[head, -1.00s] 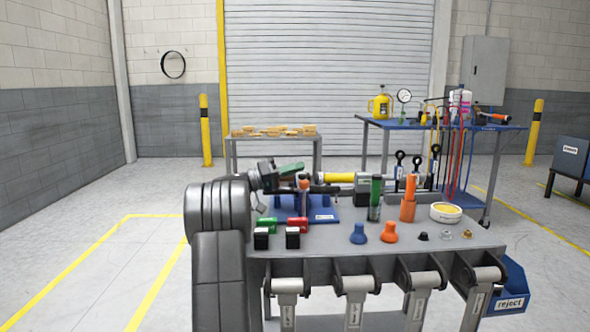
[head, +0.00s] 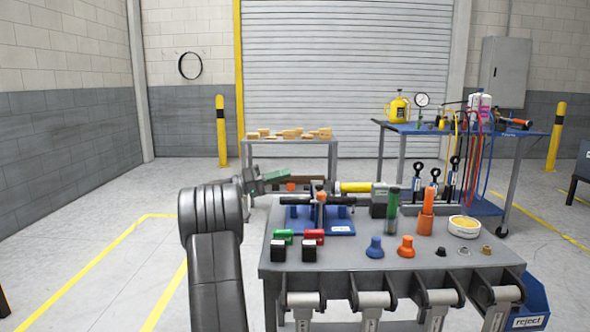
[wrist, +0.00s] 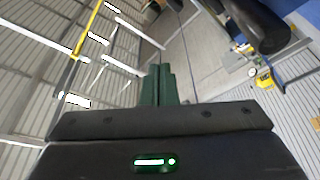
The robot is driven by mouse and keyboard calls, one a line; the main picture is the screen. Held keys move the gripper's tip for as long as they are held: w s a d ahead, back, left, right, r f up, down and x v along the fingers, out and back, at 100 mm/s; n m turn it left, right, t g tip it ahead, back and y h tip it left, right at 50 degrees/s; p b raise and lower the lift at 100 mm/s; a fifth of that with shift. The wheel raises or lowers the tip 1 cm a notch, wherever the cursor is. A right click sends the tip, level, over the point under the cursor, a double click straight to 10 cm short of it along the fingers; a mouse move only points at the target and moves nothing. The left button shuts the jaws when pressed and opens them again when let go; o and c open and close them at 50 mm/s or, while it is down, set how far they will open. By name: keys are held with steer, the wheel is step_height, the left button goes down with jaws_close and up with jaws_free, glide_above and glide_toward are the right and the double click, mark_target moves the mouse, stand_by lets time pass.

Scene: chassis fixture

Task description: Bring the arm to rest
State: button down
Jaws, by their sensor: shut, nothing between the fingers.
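My gripper (head: 290,175) shows in the head view as dark green fingers. It points right, beyond the far left edge of the workbench (head: 320,259), and looks clear of it. Its fingers (wrist: 160,85) are together and empty in the wrist view. A blue fixture (head: 340,225) holding a dark horizontal shaft stands on the bench, right of and nearer than my gripper.
The bench holds green and red parts, black blocks (head: 278,250), blue and orange knobs (head: 376,247), upright cylinders and a white bowl (head: 464,227). A blue reject bin (head: 530,308) hangs at right. A blue-topped cart (head: 460,129) stands behind. Floor at left is open.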

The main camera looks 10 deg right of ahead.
steer(key=shift+w+a+f, duration=0.1)
steer(key=shift+a+f, duration=0.05)
steer(key=shift+a, duration=0.15)
steer(key=s+r+b+x, duration=0.1)
steer(key=s+b+x, duration=0.15)
steer(key=x, duration=0.75)
steer(key=f, duration=0.4)
steer(key=shift+w+a+f+b, duration=0.1)
steer(key=shift+w+a+b, duration=0.2)
steer(key=shift+b, duration=0.1)
steer(key=shift+s+r, duration=0.1)
steer(key=shift+r, duration=0.1)
